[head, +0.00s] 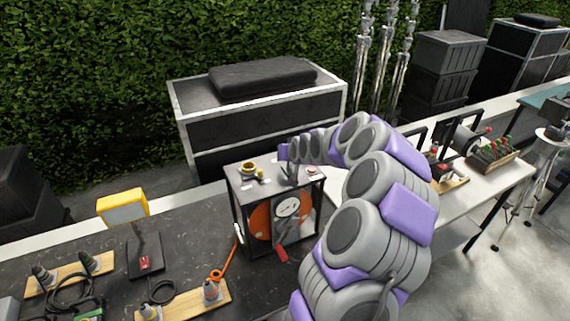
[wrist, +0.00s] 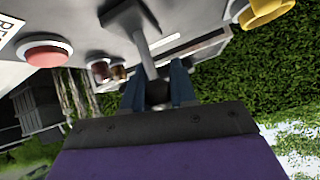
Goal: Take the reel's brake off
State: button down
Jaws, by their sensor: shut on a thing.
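The reel unit (head: 231,194) is a dark-framed box with a grey top, standing on the bench. An orange reel (head: 261,219) shows inside it, behind a round white dial (head: 288,207) and a red-ended crank (head: 281,253). A grey lever (head: 290,174) stands on the top; in the wrist view its shaft (wrist: 147,50) runs from a slotted base to a dark knob. My gripper (wrist: 158,92) is shut on this lever at its knob end. In the head view my gripper (head: 286,153) is small above the box. I cannot read any brake marking.
A red button (wrist: 45,54) and a yellow fitting (wrist: 264,11) flank the lever on the top. A yellow lamp (head: 123,208) and cable boards (head: 190,302) stand left on the bench. A large black case (head: 262,119) stands behind.

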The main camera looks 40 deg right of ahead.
jog(key=t+b, duration=0.1)
jog(key=s+t+b, duration=0.1)
jog(key=b, duration=0.3)
jog(key=shift+s+a+f+t+h, duration=0.25)
jog(key=shift+s+f+t+h, duration=0.1)
jog(key=shift+f+t+h, duration=0.05)
jog(key=t+b, duration=0.1)
jog(key=b, duration=0.2)
jog(key=s+t+b, duration=0.1)
jog(key=t+b, duration=0.1)
jog(key=b, duration=0.1)
jog(key=shift+s+a+h+b, duration=0.2)
jog(key=shift+h+b, duration=0.1)
jog(key=shift+b, duration=0.1)
jog(key=shift+r+b, duration=0.1)
jog(key=shift+b, duration=0.2)
jog(key=c, duration=0.9)
grip_release()
jog(key=shift+d+r, duration=0.1)
jog(key=shift+d, duration=0.05)
jog(key=shift+s+r, duration=0.1)
